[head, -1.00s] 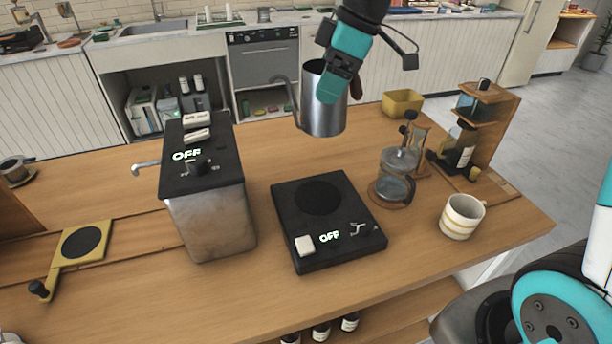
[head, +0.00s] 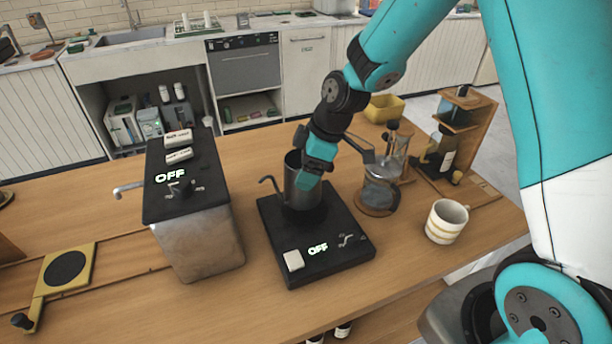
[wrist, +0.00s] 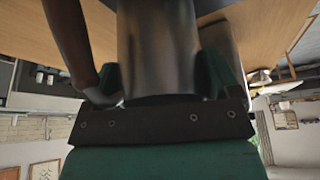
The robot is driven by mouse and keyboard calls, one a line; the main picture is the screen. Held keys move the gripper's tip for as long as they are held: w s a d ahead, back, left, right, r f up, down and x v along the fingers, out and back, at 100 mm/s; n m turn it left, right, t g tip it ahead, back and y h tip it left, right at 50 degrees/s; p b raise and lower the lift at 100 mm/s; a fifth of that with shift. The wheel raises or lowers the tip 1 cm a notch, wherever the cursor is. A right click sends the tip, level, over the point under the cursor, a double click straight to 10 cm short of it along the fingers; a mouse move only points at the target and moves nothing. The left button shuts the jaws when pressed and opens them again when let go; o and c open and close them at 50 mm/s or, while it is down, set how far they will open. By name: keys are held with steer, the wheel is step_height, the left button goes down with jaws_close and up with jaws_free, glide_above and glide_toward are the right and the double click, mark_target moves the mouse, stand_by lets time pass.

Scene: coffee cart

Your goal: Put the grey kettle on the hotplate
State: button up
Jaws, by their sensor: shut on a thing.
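The grey metal kettle (head: 296,184) is upright at the back half of the black hotplate (head: 331,264), over its round heating zone. Its spout points left. I cannot tell whether its base touches the plate. My gripper (head: 312,177) is shut on the kettle at its right side; the wrist view shows the kettle's grey body (wrist: 158,50) between the fingers. The hotplate has a white switch block (head: 293,260) and a lit OFF sign. The kettle hides most of the round zone.
A metal boiler box (head: 200,245) stands left of the hotplate. A glass jug (head: 378,192) and a striped mug (head: 446,221) stand to the right. A yellow bin (head: 384,108) is behind. The counter in front of the hotplate is clear.

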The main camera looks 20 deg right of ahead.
step_height(320, 180, down, 3)
steer(key=shift+f, duration=0.15)
steer(key=o, duration=1.1)
steer(key=shift+f, duration=0.1)
steer(key=b+v, duration=0.1)
steer(key=v, duration=1)
steer(key=s+a+r+m, duration=0.2)
steer(key=s+a, duration=0.1)
steer(key=s, duration=0.4)
steer(key=s+a+r+m+g, duration=0.1)
steer(key=s+a+r+m, duration=0.1)
steer(key=s, duration=0.6)
steer(key=s+a+r+m, duration=0.2)
steer(key=s+a+r, duration=0.1)
steer(key=s, duration=0.5)
steer(key=shift+a+r+m+g, duration=0.3)
steer(key=shift+a+r, duration=0.1)
steer(key=shift+r, duration=0.05)
